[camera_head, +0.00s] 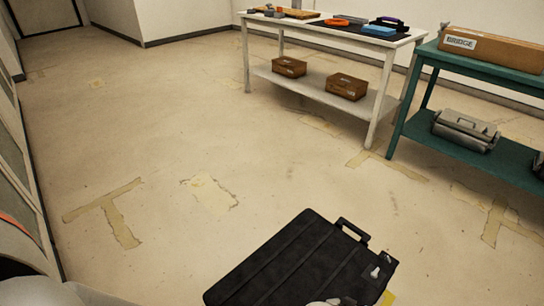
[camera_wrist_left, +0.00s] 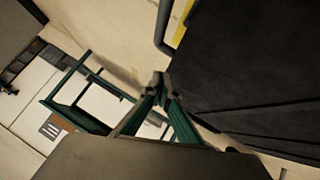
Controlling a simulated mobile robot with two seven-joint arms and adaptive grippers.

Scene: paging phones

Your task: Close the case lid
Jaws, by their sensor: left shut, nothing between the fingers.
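The black case (camera_head: 300,262) is at the bottom middle of the head view, cut off by the frame edge, with its ribbed dark lid and a handle (camera_head: 352,230) at its upper right. Yellow shows at its lower edges. In the left wrist view the dark ribbed panel (camera_wrist_left: 255,65) fills the right side, with the handle (camera_wrist_left: 163,28) and a yellow strip (camera_wrist_left: 183,20) beside it. My left gripper (camera_wrist_left: 161,82) is shut and empty, close beside the dark panel; I cannot tell whether it touches. How far the lid is down is unclear. My right gripper is out of view.
A white table (camera_head: 262,20) with tools and two brown boxes on its shelf stands at the back. A teal table (camera_head: 425,50) with a box labelled BRIDGE (camera_head: 490,48) and a grey case (camera_head: 465,131) stands at right. The floor left of the case is clear.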

